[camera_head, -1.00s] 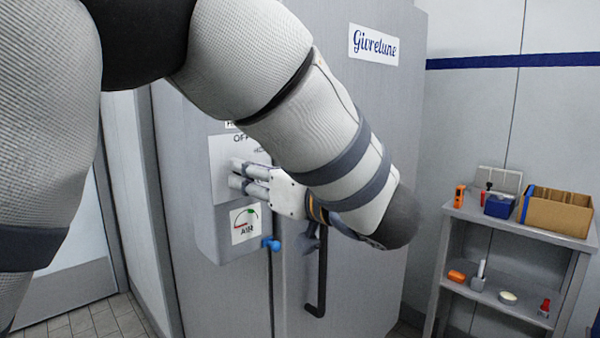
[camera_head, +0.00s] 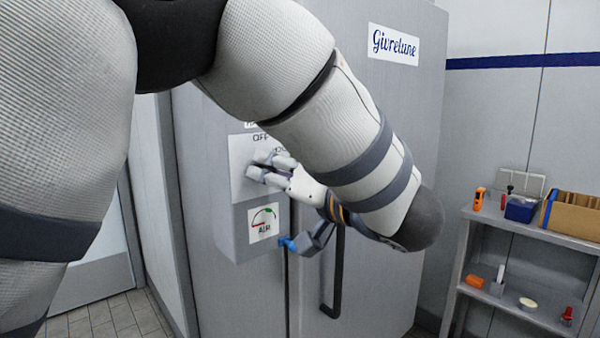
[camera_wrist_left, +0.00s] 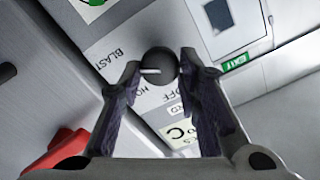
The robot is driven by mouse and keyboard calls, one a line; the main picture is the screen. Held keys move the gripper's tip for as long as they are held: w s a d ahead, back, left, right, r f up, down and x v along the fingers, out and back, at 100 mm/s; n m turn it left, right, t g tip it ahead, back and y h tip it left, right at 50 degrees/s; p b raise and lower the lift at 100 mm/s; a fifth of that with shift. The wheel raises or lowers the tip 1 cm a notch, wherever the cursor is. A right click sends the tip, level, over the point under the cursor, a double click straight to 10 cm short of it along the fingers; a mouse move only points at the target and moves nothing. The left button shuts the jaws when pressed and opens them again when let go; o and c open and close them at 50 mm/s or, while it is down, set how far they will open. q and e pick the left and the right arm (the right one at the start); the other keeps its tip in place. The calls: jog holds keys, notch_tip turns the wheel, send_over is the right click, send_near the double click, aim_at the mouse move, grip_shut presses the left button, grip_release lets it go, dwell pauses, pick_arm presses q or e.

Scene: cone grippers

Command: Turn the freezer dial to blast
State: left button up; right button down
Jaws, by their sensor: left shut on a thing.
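The freezer dial is a dark round knob with a white pointer line (camera_wrist_left: 160,58) in the left wrist view. My left gripper (camera_wrist_left: 160,75) is shut on the dial, one finger on each side. In the head view, my left gripper (camera_head: 259,166) reaches the front of the grey control box (camera_head: 238,185) on the freezer (camera_head: 385,130), and its fingers hide the dial. My right gripper is out of view.
A dark door handle (camera_head: 335,285) runs down the freezer. A shelf unit (camera_head: 535,232) with a cardboard box (camera_head: 572,213) and small items stands at the right.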

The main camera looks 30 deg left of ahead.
pick_arm(q)
jog(key=o, duration=1.1)
jog(key=shift+a, duration=0.15)
jog(key=v, duration=1.2)
